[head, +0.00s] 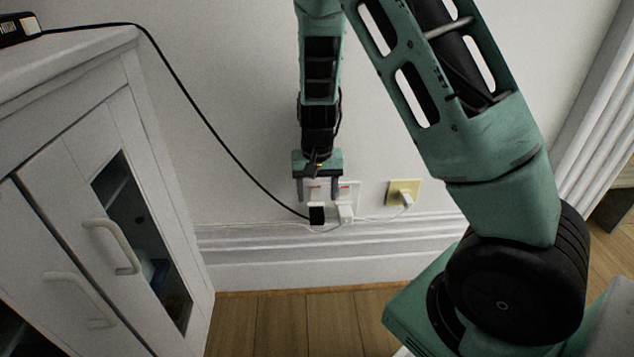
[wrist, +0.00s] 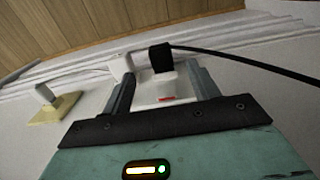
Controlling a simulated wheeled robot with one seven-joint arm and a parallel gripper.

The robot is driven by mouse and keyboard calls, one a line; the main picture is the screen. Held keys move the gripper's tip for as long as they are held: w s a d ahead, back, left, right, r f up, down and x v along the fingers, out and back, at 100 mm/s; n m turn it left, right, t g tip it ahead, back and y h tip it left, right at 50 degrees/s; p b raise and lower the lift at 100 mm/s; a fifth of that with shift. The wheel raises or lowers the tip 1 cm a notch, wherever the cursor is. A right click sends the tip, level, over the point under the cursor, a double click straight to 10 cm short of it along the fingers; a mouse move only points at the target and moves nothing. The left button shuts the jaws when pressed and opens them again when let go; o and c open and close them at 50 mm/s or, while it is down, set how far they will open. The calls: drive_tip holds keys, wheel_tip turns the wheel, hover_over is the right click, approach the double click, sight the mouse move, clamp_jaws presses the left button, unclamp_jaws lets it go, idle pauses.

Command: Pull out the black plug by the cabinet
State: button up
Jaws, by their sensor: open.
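The black plug (head: 316,215) sits in a white wall socket plate (head: 352,190) right of the cabinet (head: 130,110). Its black cable (head: 215,130) runs up to the cabinet top. My gripper (head: 320,192) is open and points down at the wall, just above the plug. In the wrist view the black plug (wrist: 161,57) shows just beyond my gripper's tips (wrist: 160,72), roughly between the lines of the two fingers. Neither finger is seen closed on it. Part of the socket plate is hidden behind my gripper.
A white plug (head: 346,213) sits close to the right of the black plug. Another white plug (head: 407,199) is in a yellowish socket plate (head: 395,187) farther right. A black device (head: 18,30) stands on the cabinet top. The wooden floor (head: 290,325) below is clear.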

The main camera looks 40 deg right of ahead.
sight(317, 216)
wheel_tip(317, 216, down, 6)
drive_tip(key=b, duration=0.3)
drive_tip(key=shift+f, duration=0.2)
drive_tip(key=c, duration=1.1)
drive_tip(key=shift+s+a, duration=0.15)
drive_tip(key=shift+s, duration=0.05)
drive_tip(key=shift+s+a, duration=0.6)
drive_tip(key=shift+s, duration=0.25)
drive_tip(key=shift+s+a, duration=0.55)
drive_tip(key=shift+s, duration=0.3)
drive_tip(key=shift+r+p, duration=0.1)
drive_tip(key=shift+p, duration=0.2)
